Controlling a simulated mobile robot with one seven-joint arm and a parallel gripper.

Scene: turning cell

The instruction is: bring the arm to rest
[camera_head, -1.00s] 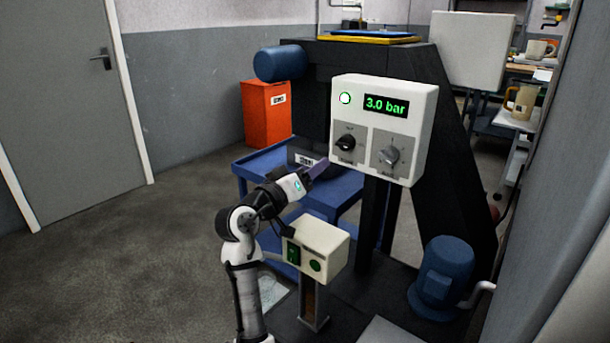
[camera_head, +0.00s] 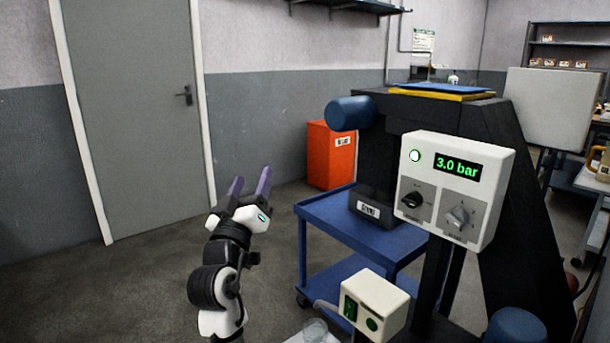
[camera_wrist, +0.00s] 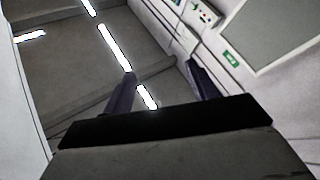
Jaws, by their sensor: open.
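My gripper (camera_head: 249,186) is raised in front of the grey door and wall, left of the blue cart. Its two purple fingers point up and stand apart, with nothing between them. In the wrist view my gripper (camera_wrist: 160,84) is also open and empty, with the ceiling, its light strips and the upper walls beyond it. My arm is bent upward and touches nothing that I can see.
A control panel (camera_head: 487,166) reading 3.0 bar stands at the right. A blue cart (camera_head: 325,208) with a dark bin (camera_head: 374,205) is right of my arm. A small switch box (camera_head: 391,289) is low in front. Floor at the left is clear.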

